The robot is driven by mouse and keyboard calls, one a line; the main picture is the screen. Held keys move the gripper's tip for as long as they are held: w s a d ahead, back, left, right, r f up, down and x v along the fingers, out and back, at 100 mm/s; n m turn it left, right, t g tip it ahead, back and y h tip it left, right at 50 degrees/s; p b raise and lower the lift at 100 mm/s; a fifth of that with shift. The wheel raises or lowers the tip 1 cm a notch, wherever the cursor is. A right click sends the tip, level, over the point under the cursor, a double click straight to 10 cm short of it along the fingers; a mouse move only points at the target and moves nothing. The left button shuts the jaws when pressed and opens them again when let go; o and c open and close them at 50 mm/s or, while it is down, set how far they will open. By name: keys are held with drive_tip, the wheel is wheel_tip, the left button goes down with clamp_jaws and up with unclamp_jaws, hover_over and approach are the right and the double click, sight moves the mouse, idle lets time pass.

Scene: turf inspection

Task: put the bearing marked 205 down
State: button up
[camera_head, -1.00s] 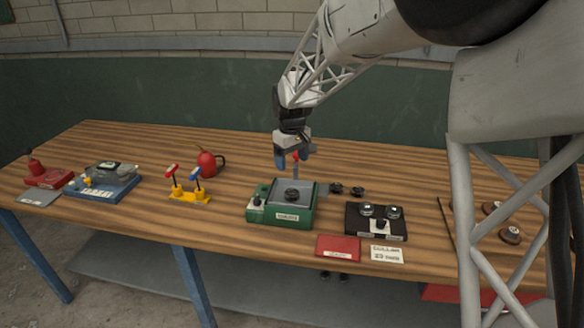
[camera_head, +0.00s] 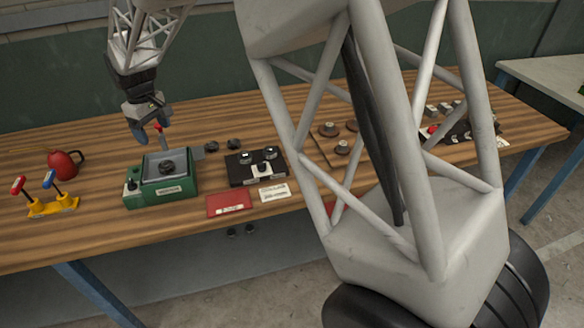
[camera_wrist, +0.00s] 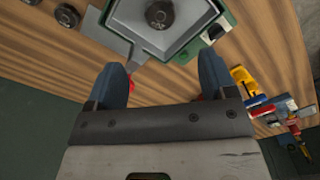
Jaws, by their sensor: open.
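A dark ring-shaped bearing (camera_head: 168,167) lies in the grey pan of a green device (camera_head: 160,192); it also shows in the wrist view (camera_wrist: 160,14). Two more dark bearings, one nearer the device (camera_head: 211,147) and one farther right (camera_head: 234,144), stand on the table. The wrist view shows dark round parts there too (camera_wrist: 67,16). I cannot read 205 on any of them. My gripper (camera_head: 149,131) is above the back of the green device, its blue fingers apart. In the wrist view nothing is between the fingers (camera_wrist: 163,86).
A black block with silvery round parts (camera_head: 242,178), a red card (camera_head: 229,205) and a white label card (camera_head: 273,194) lie right of the device. A yellow stand (camera_head: 52,206) and red pot (camera_head: 65,163) are left. Brown discs (camera_head: 341,147) are farther right.

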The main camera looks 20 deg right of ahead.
drive_tip(key=s+d+r+m, duration=0.2)
drive_tip(key=s+d+r, duration=0.1)
drive_tip(key=s+d, duration=0.35)
drive_tip(key=s+d+r+m+t, duration=0.1)
drive_tip(key=s+d+r, duration=0.3)
drive_tip(key=s+d, duration=0.3)
drive_tip(key=s+d+r+m, duration=0.25)
drive_tip(key=s+d, duration=0.25)
drive_tip(key=d, duration=0.3)
drive_tip(key=s+d+m, duration=0.1)
drive_tip(key=s+d, duration=0.3)
drive_tip(key=s, duration=0.3)
drive_tip(key=s+d+f+m+t, duration=0.1)
drive_tip(key=s+d, duration=0.3)
drive_tip(key=s, duration=0.4)
drive_tip(key=s+d+f+m, duration=0.1)
drive_tip(key=s+d+m, duration=0.1)
drive_tip(key=s, duration=0.6)
drive_tip(key=shift+d+f+m+t, duration=0.25)
drive_tip(key=shift+d+m+t, duration=0.1)
drive_tip(key=shift+d, duration=0.55)
drive_tip(key=shift+w, duration=0.1)
